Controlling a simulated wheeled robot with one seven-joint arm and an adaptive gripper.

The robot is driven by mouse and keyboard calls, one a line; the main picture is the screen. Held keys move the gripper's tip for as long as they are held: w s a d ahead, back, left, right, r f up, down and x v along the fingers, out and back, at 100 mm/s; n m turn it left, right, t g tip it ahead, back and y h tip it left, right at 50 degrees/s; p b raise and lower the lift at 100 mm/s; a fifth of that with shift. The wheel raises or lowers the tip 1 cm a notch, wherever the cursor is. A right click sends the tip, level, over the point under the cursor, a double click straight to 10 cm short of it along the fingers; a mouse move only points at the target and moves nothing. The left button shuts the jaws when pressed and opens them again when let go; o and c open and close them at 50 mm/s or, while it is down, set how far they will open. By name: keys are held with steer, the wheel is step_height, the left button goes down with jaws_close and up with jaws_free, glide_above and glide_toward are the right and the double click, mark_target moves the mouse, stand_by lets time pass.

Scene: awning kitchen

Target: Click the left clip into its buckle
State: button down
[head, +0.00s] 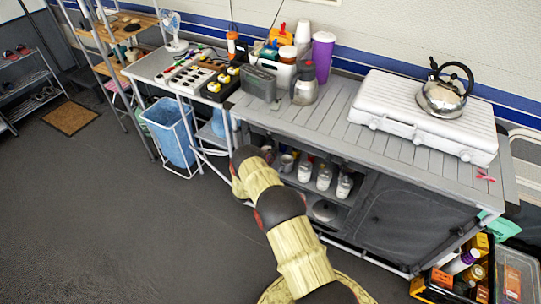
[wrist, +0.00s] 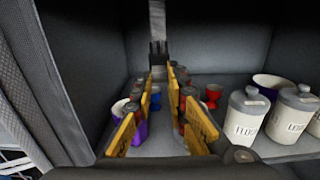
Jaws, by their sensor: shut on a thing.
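In the wrist view a grey strap (wrist: 157,18) hangs down from the top, with a dark buckle piece (wrist: 158,48) at its lower end. My gripper (wrist: 159,80), with yellow fingers, points at it from below. It is shut on a small dark piece, apparently the clip (wrist: 158,73), right under the buckle piece. The clip is mostly hidden between the fingertips, and I cannot tell whether the two parts are joined. In the head view my gripper, the clip and the buckle are hidden; only my arm shows in front of the cabinet.
Inside the cabinet, red and purple cups (wrist: 211,95) stand around the fingers. White lidded canisters (wrist: 246,115) are at the right. A dark fabric wall (wrist: 65,70) rises close on the left. Above, the slatted counter (head: 380,150) carries a white stove (head: 425,113) and kettle (head: 443,97).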

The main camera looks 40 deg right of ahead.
stand_by(0.4)
steer(key=s+a+r+p, duration=0.2)
steer(key=a+r+p, duration=0.2)
steer(key=r, duration=0.5)
steer(key=shift+a+p, duration=0.35)
steer(key=shift+a, duration=0.05)
steer(key=c, duration=2)
jaws_free()
steer(key=shift+a+r, duration=0.1)
steer(key=shift+c, duration=0.2)
steer(key=shift+o, duration=1.4)
